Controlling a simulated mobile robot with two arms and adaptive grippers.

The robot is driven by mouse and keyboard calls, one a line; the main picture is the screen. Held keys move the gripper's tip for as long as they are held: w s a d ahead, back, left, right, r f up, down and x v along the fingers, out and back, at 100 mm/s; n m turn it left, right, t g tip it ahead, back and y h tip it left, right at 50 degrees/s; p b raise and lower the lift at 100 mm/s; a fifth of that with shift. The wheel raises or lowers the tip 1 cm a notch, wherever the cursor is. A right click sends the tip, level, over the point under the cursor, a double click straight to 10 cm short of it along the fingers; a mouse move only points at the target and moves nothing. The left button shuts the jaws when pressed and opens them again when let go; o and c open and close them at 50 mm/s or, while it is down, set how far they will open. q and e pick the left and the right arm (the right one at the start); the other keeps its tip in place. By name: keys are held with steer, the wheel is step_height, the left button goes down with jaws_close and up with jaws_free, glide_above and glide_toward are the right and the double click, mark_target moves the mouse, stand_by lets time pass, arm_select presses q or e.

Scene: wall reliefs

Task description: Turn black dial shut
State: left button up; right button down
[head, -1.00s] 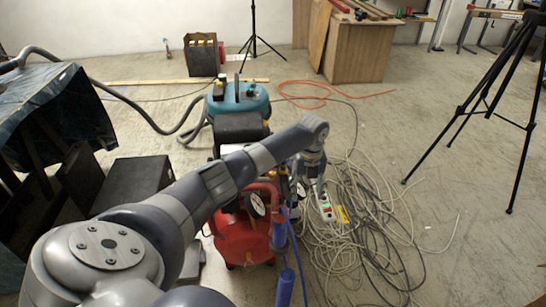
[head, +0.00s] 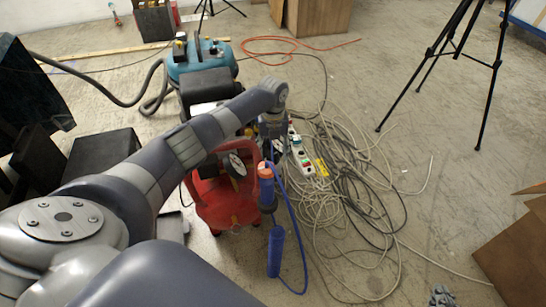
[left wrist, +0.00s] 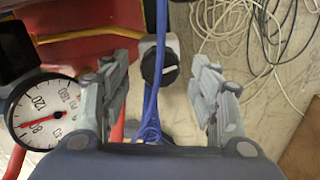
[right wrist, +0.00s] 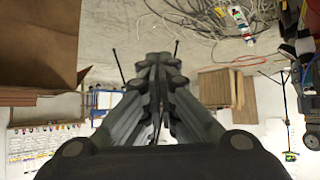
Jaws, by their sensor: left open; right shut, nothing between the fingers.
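The black dial (left wrist: 159,63) is a round knob with a white mark, on a light fitting in the left wrist view. It lies between the spread fingers of my left gripper (left wrist: 163,66), apart from both. A blue hose (left wrist: 161,25) crosses close to the dial and hides part of it. In the head view my left gripper (head: 272,138) is over the red compressor (head: 222,200), and the dial cannot be made out there. My right gripper (right wrist: 158,65) is shut and empty, away from the dial; its grey fingertips show at the bottom right of the head view (head: 442,296).
A pressure gauge (left wrist: 42,112) is left of my left fingers. A blue coiled hose and orange-topped part (head: 265,183) hang at the compressor's front. Cables (head: 345,190) and a power strip (head: 301,155) lie to the right. Cardboard (head: 515,250) is near my right gripper.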

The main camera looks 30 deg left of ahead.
arm_select(q)
steer(key=shift+f, duration=0.95)
arm_select(e)
steer(key=shift+w+a+r+t+y, duration=0.15)
steer(key=shift+w+a+r+t, duration=0.1)
steer(key=shift+w+r+t, duration=0.3)
steer(key=shift+w+a+r+t+y, duration=0.15)
steer(key=shift+w+a+r+t, duration=0.15)
steer(key=shift+w+r, duration=0.3)
steer(key=shift+s, duration=0.1)
arm_select(q)
steer(key=c, duration=1.1)
steer(key=shift+o, duration=0.2)
